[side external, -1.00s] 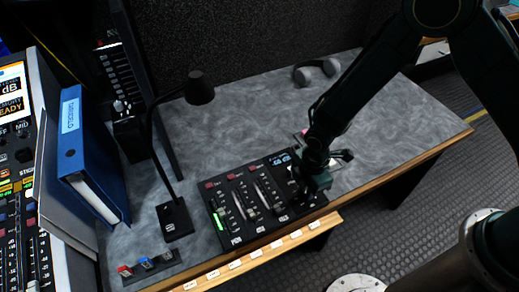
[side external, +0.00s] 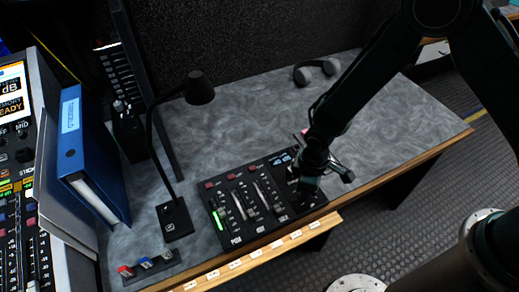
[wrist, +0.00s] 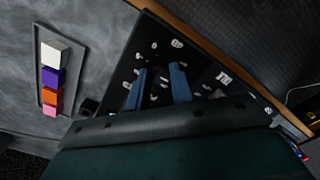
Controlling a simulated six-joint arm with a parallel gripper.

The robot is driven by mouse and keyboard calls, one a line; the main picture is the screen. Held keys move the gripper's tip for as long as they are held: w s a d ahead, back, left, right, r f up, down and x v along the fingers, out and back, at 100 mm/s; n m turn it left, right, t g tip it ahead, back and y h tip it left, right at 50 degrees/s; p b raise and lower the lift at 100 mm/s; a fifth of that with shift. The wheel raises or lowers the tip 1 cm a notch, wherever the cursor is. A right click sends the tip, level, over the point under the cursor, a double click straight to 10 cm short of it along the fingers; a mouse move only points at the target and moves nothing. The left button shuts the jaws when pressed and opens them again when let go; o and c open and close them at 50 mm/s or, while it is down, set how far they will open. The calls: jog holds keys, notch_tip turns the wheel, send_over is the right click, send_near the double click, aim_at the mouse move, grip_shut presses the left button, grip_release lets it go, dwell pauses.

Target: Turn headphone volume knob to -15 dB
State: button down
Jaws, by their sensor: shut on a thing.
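The black mixer panel (side external: 262,205) lies on the grey desk, with several faders, red buttons and a small blue display. My gripper (side external: 302,192) is down at the right end of this panel, pointing downward. In the wrist view its two blue-grey fingers (wrist: 161,84) reach onto the black panel (wrist: 140,52) among white markings.
A black lamp (side external: 176,218) stands left of the panel, beside a blue binder (side external: 85,160). Headphones (side external: 315,72) lie at the back. A tray of coloured blocks (wrist: 50,80) shows in the wrist view.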

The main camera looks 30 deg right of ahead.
jog(key=m, duration=0.4)
jog(key=shift+m, duration=0.3)
jog(key=m, duration=0.4)
jog(key=shift+m, duration=0.3)
jog(key=m, duration=0.4)
jog(key=shift+m, duration=2.4)
jog(key=c, duration=1.2)
grip_release()
jog(key=shift+c, duration=0.2)
notch_tip(320, 180, up, 14)
